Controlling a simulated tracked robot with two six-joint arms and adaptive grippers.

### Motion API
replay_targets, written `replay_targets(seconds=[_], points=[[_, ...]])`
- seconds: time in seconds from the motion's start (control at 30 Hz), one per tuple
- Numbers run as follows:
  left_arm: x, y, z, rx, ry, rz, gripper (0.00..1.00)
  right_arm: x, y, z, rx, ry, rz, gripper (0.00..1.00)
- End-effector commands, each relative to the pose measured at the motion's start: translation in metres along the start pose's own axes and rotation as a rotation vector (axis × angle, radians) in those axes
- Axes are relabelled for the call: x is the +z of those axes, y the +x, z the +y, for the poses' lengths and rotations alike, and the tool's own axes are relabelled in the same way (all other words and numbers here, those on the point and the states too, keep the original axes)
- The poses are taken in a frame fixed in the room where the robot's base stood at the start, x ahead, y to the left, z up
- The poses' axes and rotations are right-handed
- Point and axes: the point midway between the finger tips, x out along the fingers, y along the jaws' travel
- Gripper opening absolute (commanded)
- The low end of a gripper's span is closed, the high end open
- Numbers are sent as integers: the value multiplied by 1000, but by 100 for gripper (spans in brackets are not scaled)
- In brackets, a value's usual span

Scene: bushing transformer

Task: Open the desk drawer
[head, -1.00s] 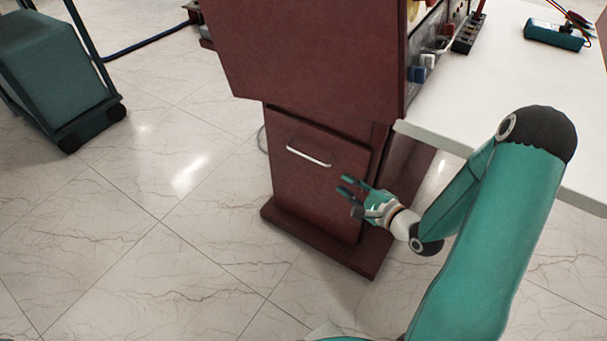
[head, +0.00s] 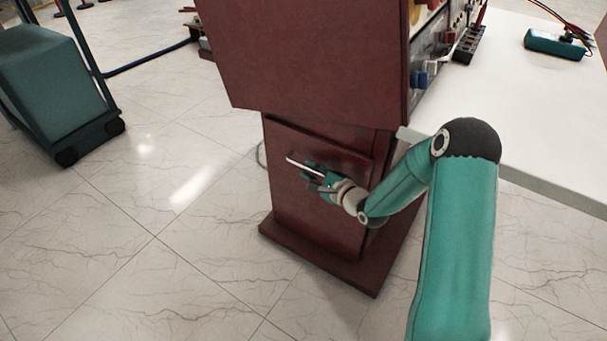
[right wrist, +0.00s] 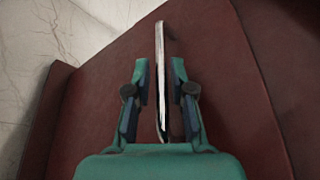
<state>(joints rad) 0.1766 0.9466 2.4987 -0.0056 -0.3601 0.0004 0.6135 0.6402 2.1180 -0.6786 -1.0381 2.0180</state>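The desk drawer (head: 320,205) is a dark red front panel low in the desk pedestal, and it looks closed. Its pale bar handle (head: 298,165) runs across the upper part; the right end is hidden behind my right gripper (head: 312,178). In the right wrist view the handle (right wrist: 160,60) stands between the two teal fingers of my right gripper (right wrist: 160,85). The fingers are apart, with a gap on each side of the handle. My left gripper is not in view.
The red cabinet body (head: 315,60) overhangs the drawer. A white tabletop (head: 520,110) extends to the right, carrying a teal meter (head: 555,44). A teal wheeled cart (head: 55,85) stands at the left. The tiled floor (head: 150,240) in front is clear.

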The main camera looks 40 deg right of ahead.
Motion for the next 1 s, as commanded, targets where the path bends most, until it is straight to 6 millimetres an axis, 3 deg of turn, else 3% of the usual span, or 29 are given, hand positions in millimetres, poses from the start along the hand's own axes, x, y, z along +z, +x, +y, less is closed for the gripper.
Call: replay_targets(seconds=[0.13, 0.43, 0.6, 0.87, 0.9, 1.0], points=[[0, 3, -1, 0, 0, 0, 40, 0, 11, 1, 1, -1, -1, 23], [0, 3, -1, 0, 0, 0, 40, 1, 13, 0, 1, -1, -1, 23], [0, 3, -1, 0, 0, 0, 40, 1, 13, 0, 2, -1, -1, 0], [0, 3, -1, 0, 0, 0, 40, 1, 13, 1, 4, 0, 0, 0], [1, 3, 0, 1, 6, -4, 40, 22, 14, 16, 13, 4, -7, 0], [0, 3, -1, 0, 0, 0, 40, 9, 14, 7, 8, 0, -3, 0]])
